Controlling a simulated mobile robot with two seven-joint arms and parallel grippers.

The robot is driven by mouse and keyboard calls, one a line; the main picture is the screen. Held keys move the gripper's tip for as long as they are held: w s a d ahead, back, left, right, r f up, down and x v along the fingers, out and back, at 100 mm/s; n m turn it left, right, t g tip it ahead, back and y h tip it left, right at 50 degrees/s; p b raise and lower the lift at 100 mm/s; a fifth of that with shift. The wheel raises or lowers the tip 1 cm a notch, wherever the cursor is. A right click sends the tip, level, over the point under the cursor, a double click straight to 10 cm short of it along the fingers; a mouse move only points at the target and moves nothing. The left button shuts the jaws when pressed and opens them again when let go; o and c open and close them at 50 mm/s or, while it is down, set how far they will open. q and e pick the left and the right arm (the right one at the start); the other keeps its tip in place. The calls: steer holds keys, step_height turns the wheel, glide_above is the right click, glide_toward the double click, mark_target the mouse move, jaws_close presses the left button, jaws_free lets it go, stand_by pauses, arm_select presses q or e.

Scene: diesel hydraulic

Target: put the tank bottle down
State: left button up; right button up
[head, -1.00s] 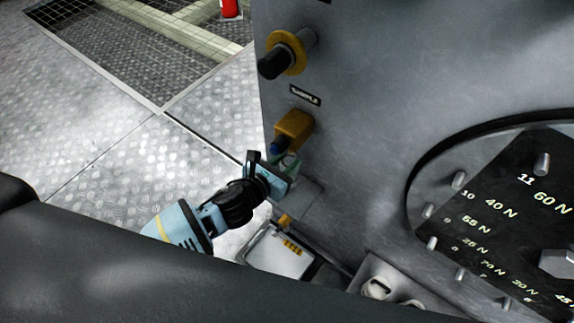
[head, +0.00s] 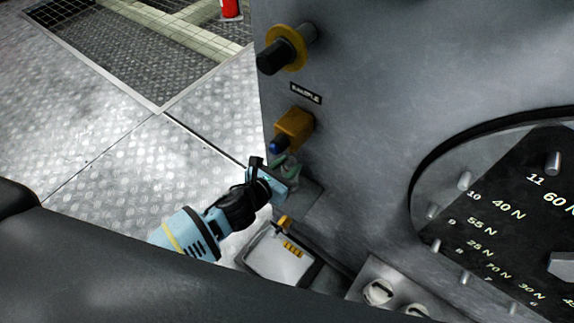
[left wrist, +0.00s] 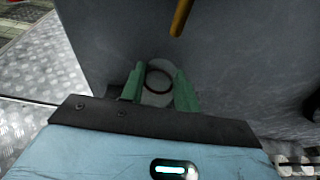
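The tank bottle (left wrist: 158,86) is a clear, pale vessel with a dark reddish ring at its mouth. It stands between the green fingers of my left gripper (left wrist: 157,90) in the left wrist view, filling the gap with a finger against each side. In the head view my left gripper (head: 285,170) is beside the grey panel, below the yellow sample outlet (head: 293,128) with its blue tip. The bottle is small and partly hidden there. A small grey ledge (head: 308,203) lies just below it; whether the bottle touches the ledge cannot be told. My right gripper is not in view.
The grey machine wall (head: 380,80) stands close on the right, with a black knob on a yellow collar (head: 285,50) above. A white tray-like box (head: 280,257) is below the gripper. Open metal floor (head: 110,170) lies to the left.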

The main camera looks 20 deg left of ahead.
arm_select(q)
steer(key=o, duration=0.4)
steer(key=shift+r, duration=0.25)
steer(key=p+v, duration=0.1)
steer(key=v, duration=1.1)
steer(key=shift+f, duration=0.15)
